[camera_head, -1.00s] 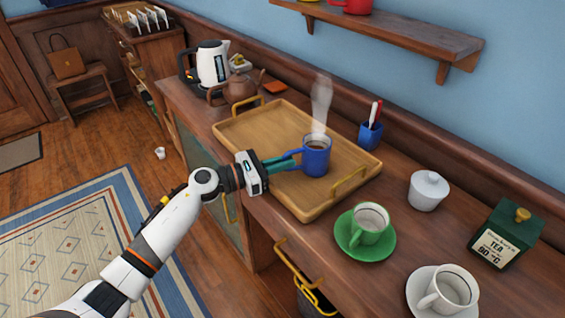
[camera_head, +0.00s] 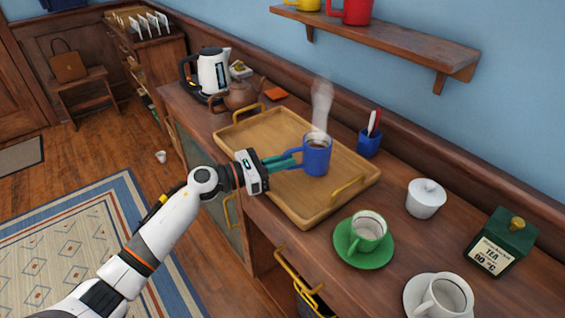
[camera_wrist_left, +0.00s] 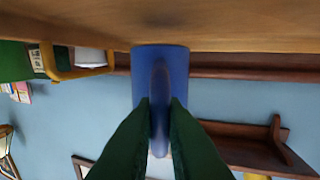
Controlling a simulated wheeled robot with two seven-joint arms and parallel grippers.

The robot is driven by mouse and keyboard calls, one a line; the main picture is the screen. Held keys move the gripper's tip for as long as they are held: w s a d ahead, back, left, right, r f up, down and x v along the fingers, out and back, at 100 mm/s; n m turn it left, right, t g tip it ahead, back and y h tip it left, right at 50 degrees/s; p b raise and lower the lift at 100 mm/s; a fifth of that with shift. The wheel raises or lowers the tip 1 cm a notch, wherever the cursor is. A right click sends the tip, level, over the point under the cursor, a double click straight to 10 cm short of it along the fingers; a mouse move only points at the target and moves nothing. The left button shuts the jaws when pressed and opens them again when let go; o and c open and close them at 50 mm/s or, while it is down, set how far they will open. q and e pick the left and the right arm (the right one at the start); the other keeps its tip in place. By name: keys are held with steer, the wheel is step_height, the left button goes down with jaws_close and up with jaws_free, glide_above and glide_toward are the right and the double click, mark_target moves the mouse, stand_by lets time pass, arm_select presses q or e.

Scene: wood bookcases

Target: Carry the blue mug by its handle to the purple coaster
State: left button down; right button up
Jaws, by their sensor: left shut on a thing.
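The blue mug (camera_head: 317,156) is upright over the wooden tray (camera_head: 270,125), with dark drink and steam. I cannot tell whether its base touches the tray. My left gripper (camera_head: 286,161) is shut on the mug's handle, reaching in from the left. In the left wrist view the blue mug (camera_wrist_left: 160,62) shows its handle between the dark green fingertips of my left gripper (camera_wrist_left: 160,112). I see no purple coaster in either view. My right gripper is out of view.
A blue pen cup (camera_head: 369,142) stands behind the tray. A green cup (camera_head: 367,230) on a green saucer, a white sugar bowl (camera_head: 425,197), a tea tin (camera_head: 501,240) and a white cup (camera_head: 445,298) stand to the right. A kettle (camera_head: 210,72) and teapot (camera_head: 238,95) stand at the back left.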

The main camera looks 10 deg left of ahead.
arm_select(q)
steer(key=shift+r+p, duration=0.9)
steer(key=shift+r, duration=0.7)
steer(key=shift+a, duration=0.1)
